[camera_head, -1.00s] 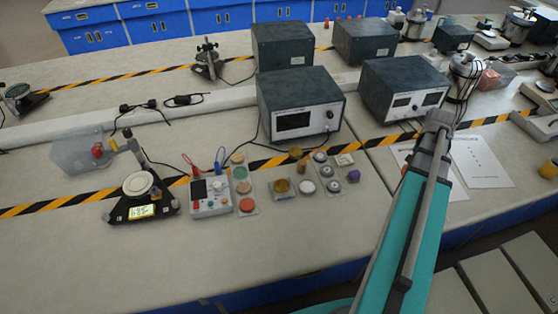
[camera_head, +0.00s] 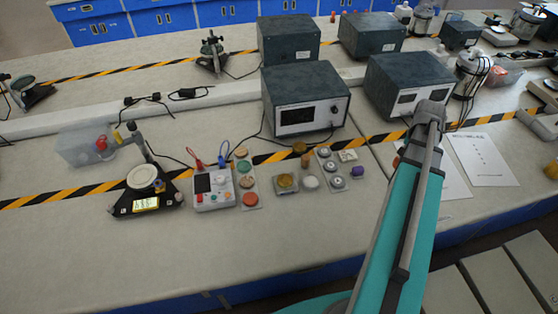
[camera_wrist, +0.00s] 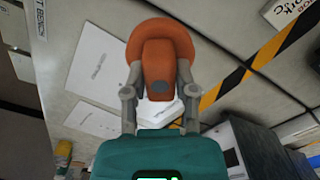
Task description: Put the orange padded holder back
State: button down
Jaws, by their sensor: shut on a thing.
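The orange padded holder (camera_wrist: 160,52) fills the upper middle of the wrist view, with a rounded pad at its far end and a narrower body towards me. My gripper (camera_wrist: 158,88) is shut on this narrower body, one grey finger on each side. The holder appears raised above the bench, but its exact height is hard to tell. In the head view my arm hides the gripper and most or all of the holder.
White paper sheets (camera_head: 484,158) lie on the bench right of my arm. Grey instrument boxes (camera_head: 305,97) stand behind. A meter (camera_head: 213,187), a black-based device (camera_head: 146,196) and small pads and discs (camera_head: 285,182) stand left. The bench's front left is clear.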

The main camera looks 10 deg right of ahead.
jog(key=w+a+r+n+p, duration=0.1)
jog(key=a+n, duration=0.3)
jog(key=a, duration=1)
jog(key=w+a+r+n+p, duration=0.1)
jog(key=w+a+n, duration=0.2)
jog(key=a, duration=1.2)
jog(key=w+a+r+n+p, duration=0.1)
jog(key=w+a+n, duration=0.2)
jog(key=a, duration=1.2)
jog(key=shift+r+n, duration=0.15)
jog(key=shift+n, duration=0.65)
jog(key=w+d+f+b, duration=0.1)
jog(key=w+f+b, duration=0.2)
jog(key=w, duration=0.1)
jog(key=w+d+f+b, duration=0.2)
jog(key=w+f+b, duration=0.1)
jog(key=w, duration=0.1)
jog(key=w+d+f+b, duration=0.1)
jog(key=w+f+b, duration=0.2)
jog(key=w, duration=0.1)
jog(key=shift+w+d, duration=0.2)
jog(key=shift+d, duration=0.1)
jog(key=shift+f, duration=0.15)
